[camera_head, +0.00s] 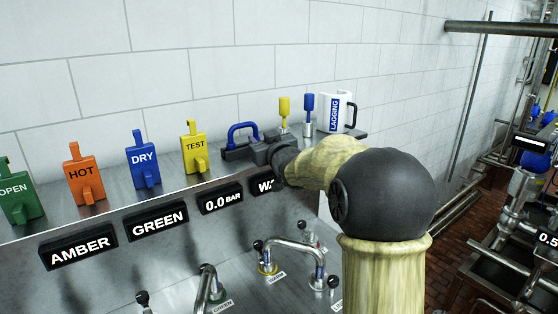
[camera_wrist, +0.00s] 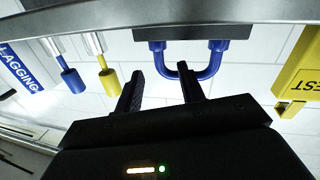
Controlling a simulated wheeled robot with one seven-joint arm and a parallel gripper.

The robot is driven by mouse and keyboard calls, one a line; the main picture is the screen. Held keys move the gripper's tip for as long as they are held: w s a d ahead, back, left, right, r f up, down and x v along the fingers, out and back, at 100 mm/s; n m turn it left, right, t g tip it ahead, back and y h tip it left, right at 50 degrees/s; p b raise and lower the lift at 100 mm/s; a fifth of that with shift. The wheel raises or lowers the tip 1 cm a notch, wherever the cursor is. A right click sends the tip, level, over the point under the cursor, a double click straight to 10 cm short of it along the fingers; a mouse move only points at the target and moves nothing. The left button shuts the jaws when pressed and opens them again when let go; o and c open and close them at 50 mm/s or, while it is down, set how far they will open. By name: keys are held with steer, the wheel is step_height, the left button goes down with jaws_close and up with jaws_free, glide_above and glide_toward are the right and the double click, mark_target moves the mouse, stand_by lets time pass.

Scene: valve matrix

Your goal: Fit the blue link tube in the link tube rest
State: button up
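The blue link tube (camera_head: 242,126) is a U-shaped blue pipe on the shelf. It stands upright with both legs meeting the dark block of the link tube rest (camera_head: 234,154). The wrist view is inverted; there the tube (camera_wrist: 216,62) hangs below the dark rest (camera_wrist: 195,33), its legs meeting it. My gripper (camera_head: 262,150) is beside the tube, on its right in the head view. In the wrist view its fingers (camera_wrist: 161,76) are apart, with nothing seen clamped between them. The right finger overlaps the tube's bend; I cannot tell whether they touch.
Yellow (camera_head: 284,106) and blue (camera_head: 308,103) knobbed pins and a white LAGGING mug (camera_head: 338,112) stand to the right on the shelf. The yellow TEST tag (camera_head: 194,148) and blue DRY tag (camera_head: 143,160) stand left. A tiled wall is behind; valve pipes (camera_head: 292,246) are below.

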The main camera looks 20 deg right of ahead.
steer(key=s+d+b, duration=0.1)
steer(key=s+b, duration=0.1)
steer(key=s, duration=0.9)
steer(key=shift+s+d, duration=0.15)
step_height(320, 180, up, 8)
steer(key=p, duration=0.6)
steer(key=shift+p, duration=0.4)
steer(key=shift+f, duration=0.1)
stand_by(0.5)
steer(key=s+f+m+g+h, duration=0.2)
steer(key=s+f+g, duration=0.15)
steer(key=f, duration=0.85)
steer(key=s+a+f+g, duration=0.2)
steer(key=s+f+g, duration=0.4)
steer(key=s+f, duration=0.4)
steer(key=s+a+f+g, duration=0.3)
steer(key=s+f+g, duration=0.3)
steer(key=s+f, duration=0.4)
steer(key=shift+s+a+f+m, duration=0.3)
steer(key=shift+s+m, duration=0.1)
